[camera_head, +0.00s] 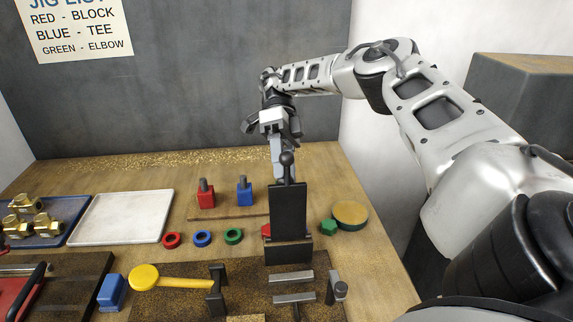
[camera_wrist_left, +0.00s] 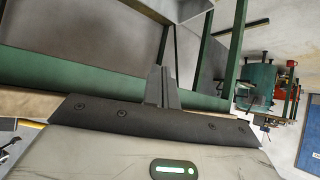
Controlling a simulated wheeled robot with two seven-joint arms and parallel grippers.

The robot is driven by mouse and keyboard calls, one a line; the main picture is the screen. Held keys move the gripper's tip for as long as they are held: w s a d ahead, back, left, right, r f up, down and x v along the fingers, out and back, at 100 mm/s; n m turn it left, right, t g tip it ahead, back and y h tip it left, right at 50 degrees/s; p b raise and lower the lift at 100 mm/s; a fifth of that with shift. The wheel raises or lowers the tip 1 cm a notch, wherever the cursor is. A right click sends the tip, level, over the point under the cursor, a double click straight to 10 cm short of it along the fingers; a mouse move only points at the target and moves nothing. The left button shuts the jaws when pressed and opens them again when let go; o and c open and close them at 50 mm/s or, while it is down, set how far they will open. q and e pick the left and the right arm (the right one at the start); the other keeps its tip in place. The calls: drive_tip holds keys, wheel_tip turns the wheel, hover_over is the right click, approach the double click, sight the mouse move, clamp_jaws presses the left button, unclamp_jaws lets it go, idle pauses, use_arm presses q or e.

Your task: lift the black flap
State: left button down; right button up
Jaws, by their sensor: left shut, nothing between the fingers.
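The black flap (camera_head: 288,212) stands roughly upright above a dark block (camera_head: 288,252) in the head view. A rod with a black ball knob (camera_head: 287,158) rises from its top edge. My right gripper (camera_head: 280,172) points down just behind the knob and the flap's top. Its fingertips are partly hidden by them, and I cannot tell whether it touches them or how its jaws stand. My left gripper (camera_wrist_left: 161,88) shows in the left wrist view, shut and empty, away from the flap.
Red (camera_head: 206,194) and blue (camera_head: 244,192) blocks stand behind coloured rings. A white tray (camera_head: 120,218) and a blue tray (camera_head: 76,229) with brass fittings are at left. A yellow-headed lever (camera_head: 146,277) and grey bars (camera_head: 292,277) lie in front. A round tin (camera_head: 350,214) is at right.

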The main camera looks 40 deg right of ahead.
sight(283, 160)
drive_tip(key=s+a+r, duration=0.1)
drive_tip(key=r, duration=0.1)
drive_tip(key=s+a+r, duration=0.1)
drive_tip(key=r, duration=0.1)
drive_tip(key=s+a+r+b, duration=0.1)
drive_tip(key=r, duration=0.1)
drive_tip(key=shift+s+a+r, duration=0.2)
drive_tip(key=shift+a+r, duration=0.05)
drive_tip(key=shift+a, duration=0.1)
drive_tip(key=s+a+r+b, duration=0.1)
drive_tip(key=s+a+r, duration=0.3)
drive_tip(key=s+a, duration=0.2)
drive_tip(key=shift+s+b, duration=0.35)
drive_tip(key=shift+s, duration=0.05)
drive_tip(key=shift+a, duration=0.1)
